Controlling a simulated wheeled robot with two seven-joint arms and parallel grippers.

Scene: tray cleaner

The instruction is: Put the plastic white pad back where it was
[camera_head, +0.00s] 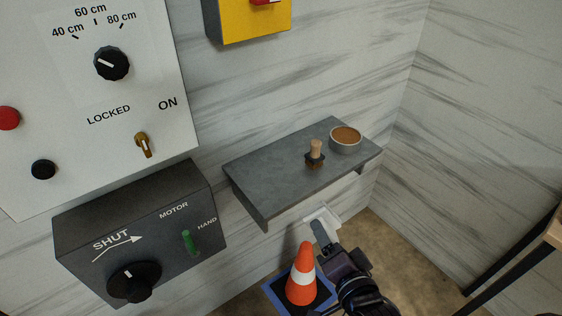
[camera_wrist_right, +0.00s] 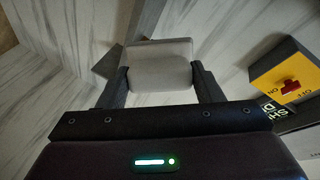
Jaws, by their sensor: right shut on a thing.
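The white plastic pad (camera_head: 328,216) is held by my right gripper (camera_head: 322,232) just below the front edge of the grey shelf in the head view. In the right wrist view the pad (camera_wrist_right: 160,66) is a pale, rounded rectangular block between the two dark fingers of the right gripper (camera_wrist_right: 160,82). The right gripper is shut on it. My arm and fingers hide part of the pad in the head view. My left gripper is not in view.
The grey shelf (camera_head: 265,175) carries a small wooden-handled brush (camera_head: 315,150) and a round bowl (camera_head: 345,143). An orange cone (camera_head: 302,278) stands below, beside my right arm. Left are a dark motor box (camera_head: 140,225) and a white panel (camera_head: 75,150); a yellow switch box (camera_head: 250,22) is above.

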